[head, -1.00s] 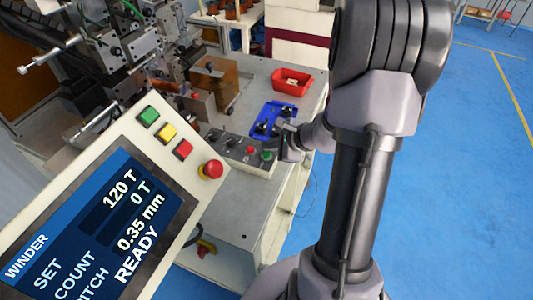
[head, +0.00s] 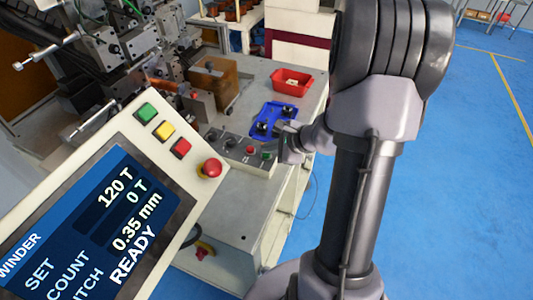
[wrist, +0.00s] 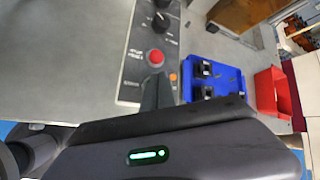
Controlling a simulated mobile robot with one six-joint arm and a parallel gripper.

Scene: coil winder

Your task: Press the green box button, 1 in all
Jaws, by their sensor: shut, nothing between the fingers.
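The grey control box (head: 222,144) stands on the bench with black knobs, a red button (head: 250,149) and the green box button (head: 267,155) at its right end. My gripper (head: 275,148) is shut and empty, with its fingertips at that end of the box, over or right beside the green button. In the wrist view the box (wrist: 134,72), its red button (wrist: 156,57) and my shut fingers (wrist: 157,92) show. The fingers hide the green button there. I cannot tell whether they touch it.
A blue tray (head: 275,112) with black parts lies just behind the box. A red bin (head: 292,82) stands farther back. The winder's tilted panel (head: 110,200), reading READY, fills the lower left with its own green, yellow and red buttons and a red mushroom knob.

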